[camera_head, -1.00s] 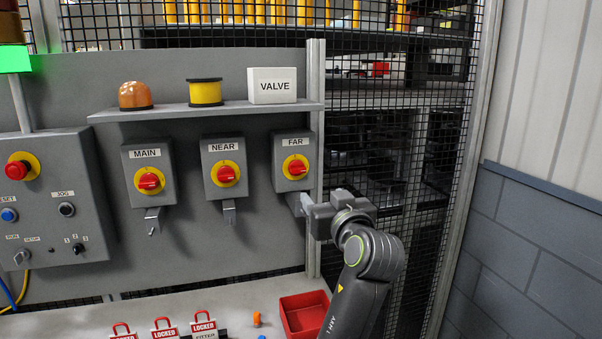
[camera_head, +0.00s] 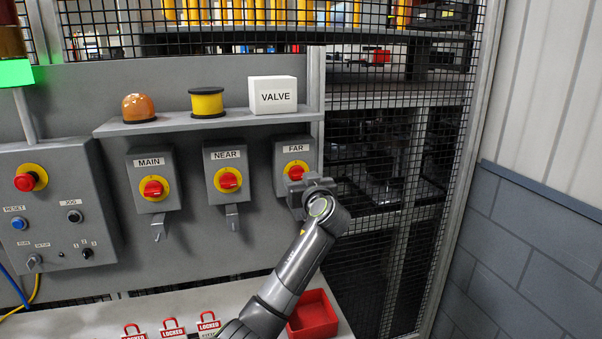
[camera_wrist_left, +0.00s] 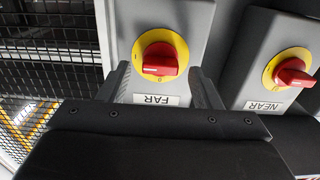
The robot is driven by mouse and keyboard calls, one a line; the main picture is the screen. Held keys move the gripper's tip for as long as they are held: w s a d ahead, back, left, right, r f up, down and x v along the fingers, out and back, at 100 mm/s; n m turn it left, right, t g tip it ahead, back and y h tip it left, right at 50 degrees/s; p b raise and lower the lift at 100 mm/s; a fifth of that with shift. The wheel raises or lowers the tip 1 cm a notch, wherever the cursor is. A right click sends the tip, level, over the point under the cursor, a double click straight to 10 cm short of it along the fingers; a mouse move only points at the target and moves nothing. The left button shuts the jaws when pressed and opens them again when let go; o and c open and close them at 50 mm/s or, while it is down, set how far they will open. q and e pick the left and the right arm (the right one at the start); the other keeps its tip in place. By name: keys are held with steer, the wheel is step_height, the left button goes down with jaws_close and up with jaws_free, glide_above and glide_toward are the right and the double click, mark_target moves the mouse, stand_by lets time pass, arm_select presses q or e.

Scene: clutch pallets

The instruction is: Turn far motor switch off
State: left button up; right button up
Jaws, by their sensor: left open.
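The FAR motor switch is a grey box (camera_head: 281,159) with a red knob (camera_head: 296,172) on a yellow disc, right of the NEAR and MAIN switches. My left gripper (camera_head: 306,187) is just in front of it, covering the box's lower part. In the left wrist view the picture is upside down. There the open fingers (camera_wrist_left: 162,78) stand on either side of the FAR knob (camera_wrist_left: 160,62), with gaps between them and the red handle. The handle lies nearly crosswise in that view. My right gripper is not in view.
The NEAR switch (camera_head: 229,180) and MAIN switch (camera_head: 153,188) stand to the left. A shelf (camera_head: 230,119) above holds an amber beacon, a yellow spool and a VALVE box (camera_head: 273,95). A red tray (camera_head: 313,316) and LOCKED tags lie below. Wire mesh is at the right.

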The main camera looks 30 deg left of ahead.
arm_select(q)
steer(key=shift+w+a, duration=0.25)
steer(key=shift+a, duration=0.05)
